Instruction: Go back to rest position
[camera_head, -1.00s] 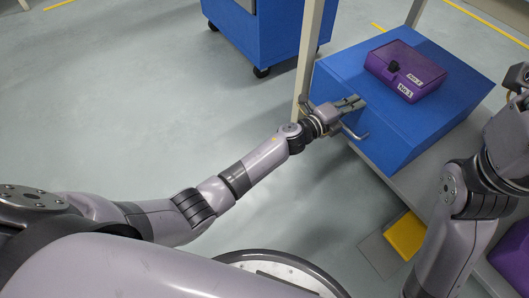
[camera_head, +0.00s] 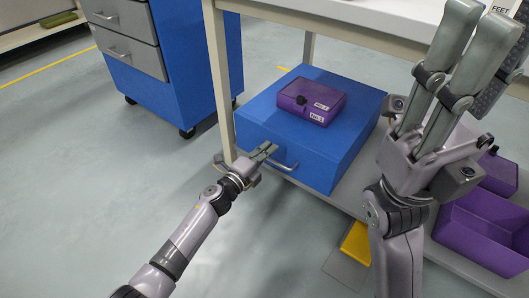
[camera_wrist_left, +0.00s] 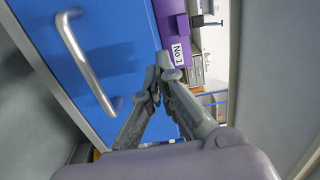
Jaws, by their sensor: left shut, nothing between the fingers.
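My left gripper (camera_head: 267,153) is shut and empty at the front of the blue drawer box (camera_head: 330,158), close to its metal handle (camera_head: 285,167). In the left wrist view the fingertips (camera_wrist_left: 157,78) meet over the blue front, and the handle (camera_wrist_left: 88,62) is to their left, apart from them. Whether the fingers touch the front I cannot tell. My right gripper (camera_head: 485,35) is raised large at the right, its two fingers pointing up close together, with nothing seen between them.
A purple case (camera_head: 311,101) lies closed on the blue box. The box stands on the low shelf of a white-topped table (camera_head: 360,18), beside its leg (camera_head: 219,80). Purple bins (camera_head: 475,235) stand at right, a blue cabinet (camera_head: 180,85) behind. The floor at left is clear.

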